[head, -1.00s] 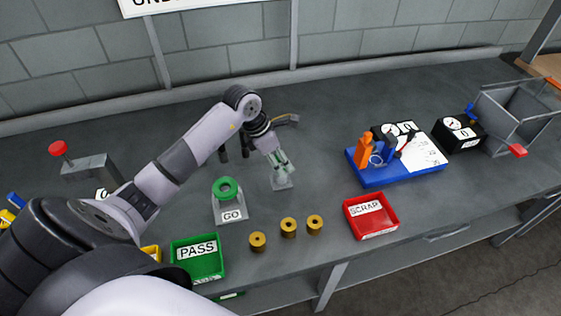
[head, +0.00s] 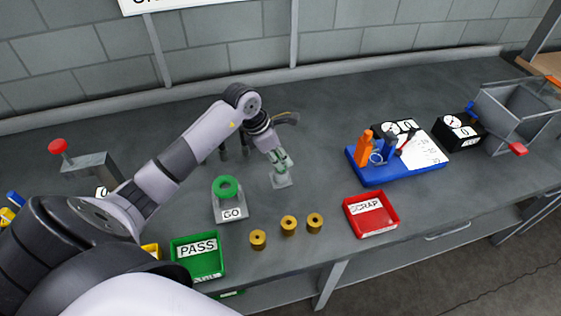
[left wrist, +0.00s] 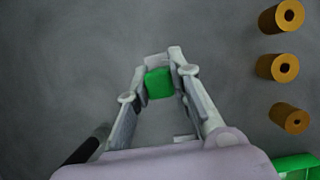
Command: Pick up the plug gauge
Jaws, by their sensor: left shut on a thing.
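The plug gauge shows as a green block (left wrist: 158,83) between the fingertips in the left wrist view. In the head view only bits of its green show among the fingers. My left gripper (head: 279,160) is shut on it, pointing down just above a small light grey base (head: 282,181) on the bench. I cannot tell whether the gauge is clear of that base. The fingers hide most of the gauge. My right gripper is not in view.
A green ring on the GO stand (head: 231,212) is left of the gripper. Several brass bushings (head: 289,224) lie in front, between the green PASS tray (head: 203,276) and red SCRAP tray (head: 383,228). A blue tray (head: 375,178) is to the right. Dark upright parts stand behind my arm.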

